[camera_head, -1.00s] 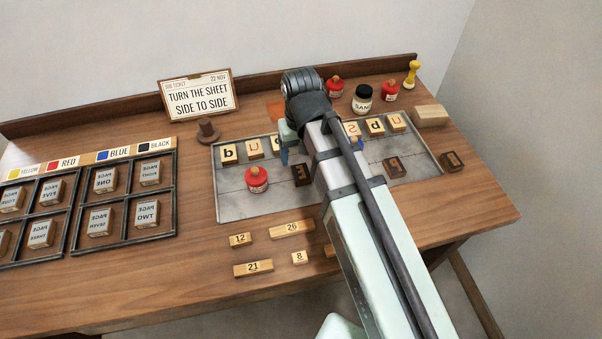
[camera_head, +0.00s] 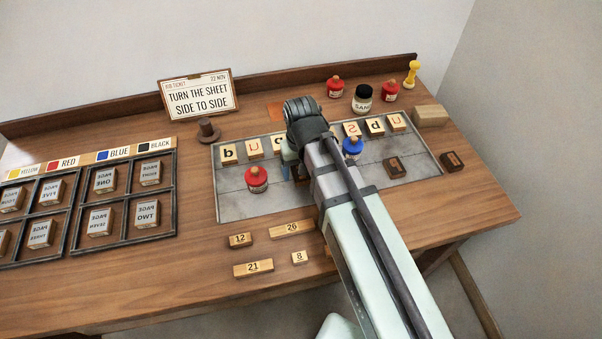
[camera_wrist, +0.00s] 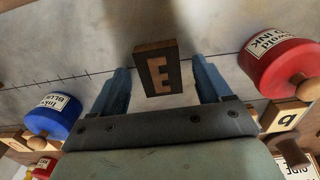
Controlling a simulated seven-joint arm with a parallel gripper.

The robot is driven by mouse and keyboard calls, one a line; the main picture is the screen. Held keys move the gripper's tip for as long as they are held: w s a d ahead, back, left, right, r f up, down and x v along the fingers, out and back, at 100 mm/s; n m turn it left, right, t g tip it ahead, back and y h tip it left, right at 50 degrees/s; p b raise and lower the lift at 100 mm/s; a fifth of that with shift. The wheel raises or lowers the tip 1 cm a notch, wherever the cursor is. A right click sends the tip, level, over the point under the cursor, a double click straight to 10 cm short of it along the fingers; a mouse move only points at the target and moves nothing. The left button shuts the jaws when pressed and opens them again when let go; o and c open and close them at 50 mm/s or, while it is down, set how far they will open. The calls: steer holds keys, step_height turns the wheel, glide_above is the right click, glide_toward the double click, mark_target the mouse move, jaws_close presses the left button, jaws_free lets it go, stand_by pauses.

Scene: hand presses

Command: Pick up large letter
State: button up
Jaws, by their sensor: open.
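A dark wooden block with a large pale letter E (camera_wrist: 158,72) stands on the grey plate (camera_head: 235,205). In the wrist view it lies between the two blue fingers of my gripper (camera_wrist: 160,68), with a gap on each side. My gripper is open and holds nothing. In the head view my arm hides most of this block, and only a dark sliver shows beside the gripper (camera_head: 290,160). Two other dark letter blocks show to the right, one on the plate (camera_head: 394,167) and one on the wood (camera_head: 452,161).
A red ink pot (camera_head: 256,180) stands left of my gripper and a blue ink pot (camera_head: 352,148) right of it. Small pale letter blocks (camera_head: 397,122) line the plate's back. Number strips (camera_head: 253,268) lie in front. A divided tray (camera_head: 120,238) stands left.

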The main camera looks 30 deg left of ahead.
steer(key=shift+f, duration=0.1)
steer(key=shift+c, duration=0.2)
steer(key=c, duration=1.1)
